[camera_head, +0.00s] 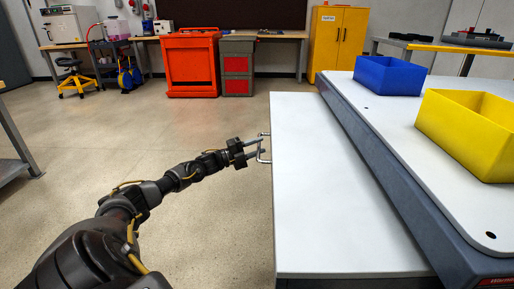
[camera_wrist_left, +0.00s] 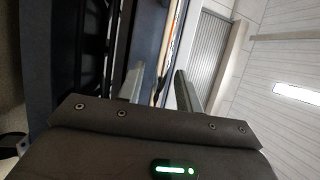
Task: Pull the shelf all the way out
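The shelf (camera_head: 325,190) is a flat white panel that sticks out to the left from under the grey-sided worktop. A thin metal bracket handle (camera_head: 264,161) is on its left edge. My left gripper (camera_head: 259,147) reaches in from the left and its fingertips are at the handle. The two fingers stand apart, and the left wrist view also shows them apart (camera_wrist_left: 158,90). I cannot tell whether the fingers touch the handle bar. My right gripper is not in view.
A blue bin (camera_head: 388,76) and a yellow bin (camera_head: 468,130) stand on the white worktop (camera_head: 400,115) at right. Open floor (camera_head: 130,140) lies left of the shelf. An orange cabinet (camera_head: 191,65), grey-red drawers (camera_head: 237,68) and a yellow cabinet (camera_head: 337,42) stand at the back.

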